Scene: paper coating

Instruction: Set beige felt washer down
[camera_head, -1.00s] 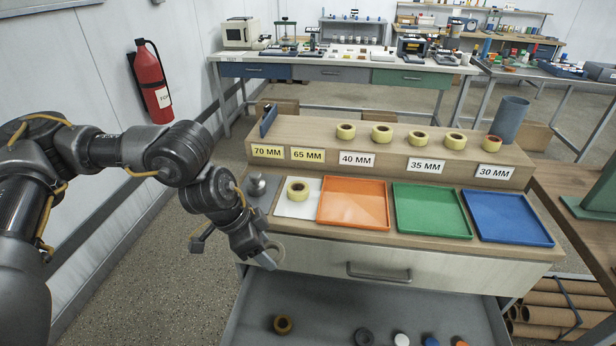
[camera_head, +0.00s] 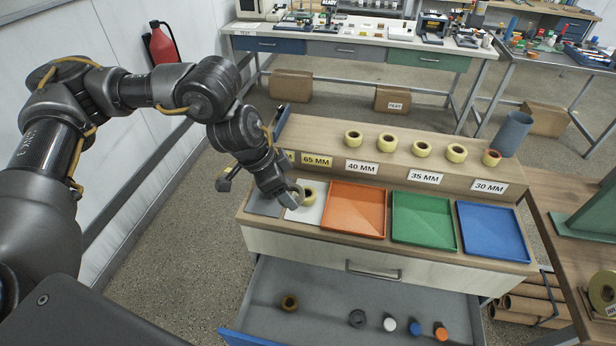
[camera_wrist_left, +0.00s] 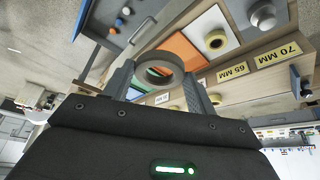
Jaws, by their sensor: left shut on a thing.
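The beige felt washer, a flat ring that looks grey-brown here, is between the fingers of my left gripper (camera_wrist_left: 160,88) in the left wrist view; its rim (camera_wrist_left: 142,63) is in plain sight. In the head view my left gripper (camera_head: 290,198) is shut on the washer, over the white pad at the left of the bench. A pale yellow tape roll (camera_head: 308,196) sits on the white pad (camera_head: 304,215), just right of the fingertips. I cannot tell whether the washer touches the roll or the pad. My right gripper is not in view.
Orange (camera_head: 353,211), green (camera_head: 423,221) and blue (camera_head: 493,235) trays stand empty to the right. Several yellow rolls stand on the raised shelf (camera_head: 405,155) behind the size labels.

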